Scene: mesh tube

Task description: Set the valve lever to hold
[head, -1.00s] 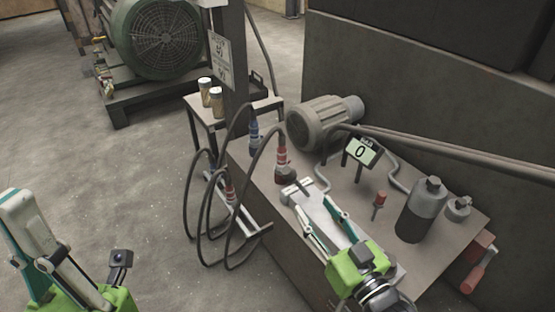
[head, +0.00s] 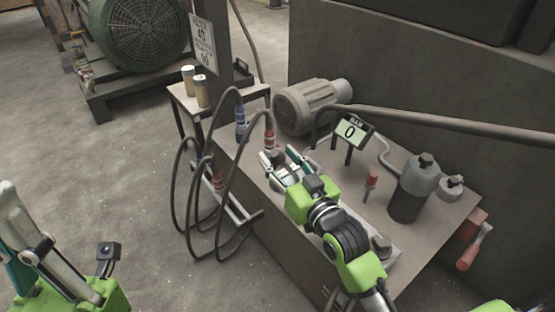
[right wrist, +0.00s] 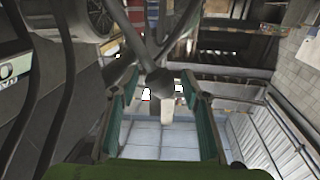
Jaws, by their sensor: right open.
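My right gripper (head: 280,158) is open over the left part of the bench, its fingers pointing away from me beside the red-banded hose coupling (head: 269,138). In the right wrist view the open fingers (right wrist: 158,88) stand on either side of a dark rounded knob (right wrist: 157,78) with a rod running up from it. This may be the valve lever's end, but I cannot be sure. Whether the fingers touch it cannot be told. The valve body and any hold mark are not readable. My left gripper (head: 22,225) is at the lower left, away from the bench; its opening is unclear.
A gauge (head: 349,131) showing 0, a grey motor (head: 305,105), a grey bottle (head: 413,188) and a small red-topped post (head: 371,180) stand on the bench (head: 440,228). A red handle (head: 474,248) juts from its right end. Black hoses loop at the left.

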